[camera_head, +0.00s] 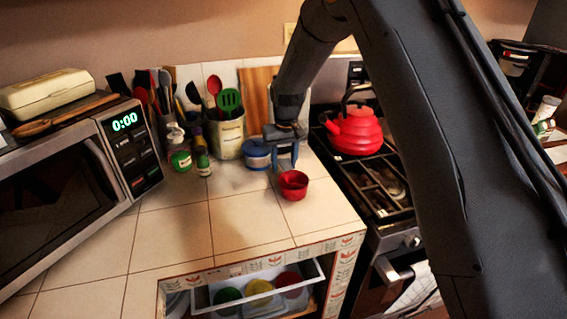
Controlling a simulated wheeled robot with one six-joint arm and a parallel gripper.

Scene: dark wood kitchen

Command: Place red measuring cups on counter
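A red measuring cup (293,186) is at the right part of the tiled counter (240,222), near the edge by the stove, with its open top up. My gripper (285,168) points down just behind the cup, with its fingertips at or very close to the cup's back rim. Whether the fingers hold the cup or only stand beside it is not clear. I cannot tell if the cup's base touches the tiles. Only one red cup shows clearly.
A microwave (60,195) fills the left. A utensil crock (226,137), small jars (181,161) and a blue-lidded pot (257,154) stand behind. A red kettle (355,131) sits on the stove at right. An open drawer (315,272) below holds colored items. The counter's front middle is clear.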

